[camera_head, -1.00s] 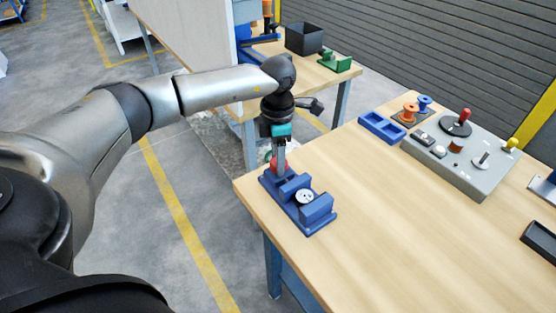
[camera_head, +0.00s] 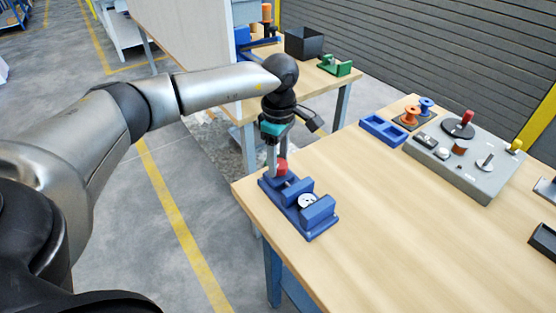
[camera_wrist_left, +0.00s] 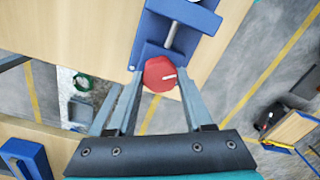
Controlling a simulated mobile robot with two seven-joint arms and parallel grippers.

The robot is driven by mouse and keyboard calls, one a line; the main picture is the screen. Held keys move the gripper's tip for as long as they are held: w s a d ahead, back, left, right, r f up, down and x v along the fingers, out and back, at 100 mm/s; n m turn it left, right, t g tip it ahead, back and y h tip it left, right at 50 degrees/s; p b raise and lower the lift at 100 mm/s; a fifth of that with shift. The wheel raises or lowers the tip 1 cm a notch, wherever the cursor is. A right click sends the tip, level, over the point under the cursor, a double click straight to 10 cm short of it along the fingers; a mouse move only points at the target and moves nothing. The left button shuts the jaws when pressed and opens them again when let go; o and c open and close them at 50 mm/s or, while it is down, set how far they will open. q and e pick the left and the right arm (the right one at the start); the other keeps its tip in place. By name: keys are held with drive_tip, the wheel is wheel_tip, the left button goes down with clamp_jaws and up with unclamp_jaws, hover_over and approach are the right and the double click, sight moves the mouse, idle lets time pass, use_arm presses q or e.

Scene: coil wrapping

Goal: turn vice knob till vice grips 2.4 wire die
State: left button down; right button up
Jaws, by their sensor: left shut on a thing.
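The blue vice (camera_head: 318,212) stands near the left corner of the wooden table. A pale round wire die (camera_head: 307,201) sits between its jaws; I cannot tell whether both jaws press on it. The red vice knob (camera_head: 282,168) is at the vice's far end. My left gripper (camera_head: 277,172) reaches down to the knob, its fingers shut on it from both sides. In the left wrist view the red knob (camera_wrist_left: 158,76), with a white mark, sits between the fingertips, and the vice's metal screw (camera_wrist_left: 171,34) runs beyond it. My right gripper is not in view.
On the table, a blue tray (camera_head: 383,129), orange and blue spools (camera_head: 411,115) and a grey control panel (camera_head: 465,161) stand to the right. The middle of the table is clear. Another table with a dark bin (camera_head: 304,42) stands behind.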

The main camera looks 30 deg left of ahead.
sight(279, 162)
use_arm(q)
drive_tip(key=shift+r, duration=0.1)
idle(0.4)
drive_tip(key=shift+c, duration=1.4)
unclamp_jaws()
wheel_tip(279, 162, up, 15)
drive_tip(key=p, duration=0.1)
drive_tip(key=shift+w, duration=0.2)
